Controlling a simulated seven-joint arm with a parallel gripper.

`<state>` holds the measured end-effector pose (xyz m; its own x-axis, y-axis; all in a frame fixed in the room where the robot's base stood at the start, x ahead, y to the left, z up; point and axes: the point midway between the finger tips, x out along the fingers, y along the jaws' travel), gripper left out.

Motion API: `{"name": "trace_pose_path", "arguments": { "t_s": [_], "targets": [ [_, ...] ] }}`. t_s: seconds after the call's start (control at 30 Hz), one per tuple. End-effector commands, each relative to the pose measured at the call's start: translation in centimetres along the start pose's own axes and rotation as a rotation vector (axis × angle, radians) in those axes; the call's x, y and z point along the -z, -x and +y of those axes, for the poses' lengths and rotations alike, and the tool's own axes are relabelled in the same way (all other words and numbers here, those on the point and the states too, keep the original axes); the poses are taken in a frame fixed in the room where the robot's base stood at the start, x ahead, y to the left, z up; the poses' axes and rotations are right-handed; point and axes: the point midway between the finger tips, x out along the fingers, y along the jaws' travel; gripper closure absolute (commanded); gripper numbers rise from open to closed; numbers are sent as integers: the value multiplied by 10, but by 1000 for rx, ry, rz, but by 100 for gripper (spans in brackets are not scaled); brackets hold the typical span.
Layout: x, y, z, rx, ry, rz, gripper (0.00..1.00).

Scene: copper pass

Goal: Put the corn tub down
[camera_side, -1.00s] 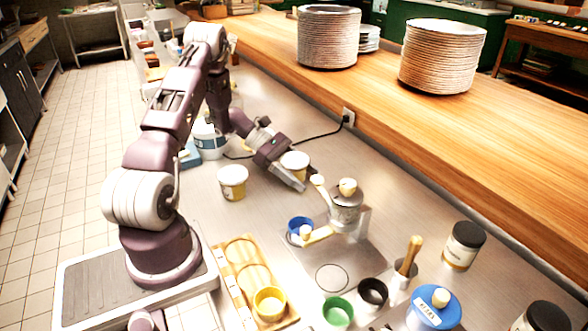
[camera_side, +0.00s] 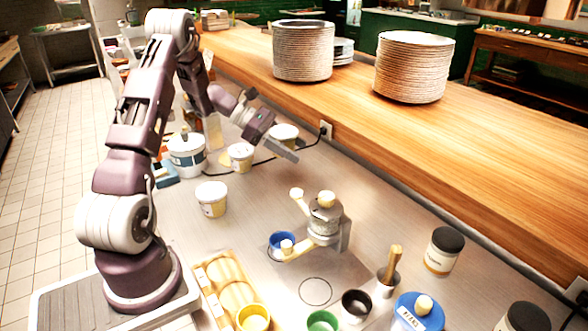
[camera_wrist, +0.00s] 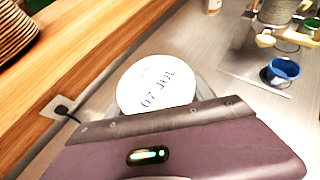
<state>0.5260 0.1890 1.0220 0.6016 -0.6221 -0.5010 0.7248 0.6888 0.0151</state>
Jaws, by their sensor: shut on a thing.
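My gripper (camera_side: 284,148) is shut on a white-lidded tub (camera_side: 284,131), which looks raised above the steel counter. The gripper hides most of its side. In the wrist view its round lid (camera_wrist: 155,86) reads "07 JUL", and the lid's near edge is behind the gripper. No word for corn is readable on it. Two similar tubs stand on the counter, left of the gripper in the side view: a nearer tub (camera_side: 211,199) and a farther tub (camera_side: 241,157). Their labels are too small to read.
A larger white bucket (camera_side: 187,155) stands behind the tubs. A black cord runs from the wall outlet (camera_side: 326,131) across the counter. A metal device (camera_side: 325,218) with a blue cup (camera_side: 282,241) stands nearer the camera. Bare counter (camera_side: 255,195) lies between it and the nearer tub.

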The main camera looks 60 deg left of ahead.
Motion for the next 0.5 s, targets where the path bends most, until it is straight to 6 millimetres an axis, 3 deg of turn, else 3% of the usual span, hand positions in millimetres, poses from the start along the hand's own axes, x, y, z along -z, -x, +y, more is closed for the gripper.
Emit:
{"name": "trace_pose_path", "arguments": {
  "t_s": [0.1, 0.23, 0.33, 0.5],
  "targets": [
    [-5, -11, 47, -127, 67, 1, 86],
    [-12, -17, 91, -256, 151, -16, 86],
    [-11, -20, 108, -307, 191, -28, 86],
    [23, -40, 111, -318, 205, -30, 86]
  ]
}}
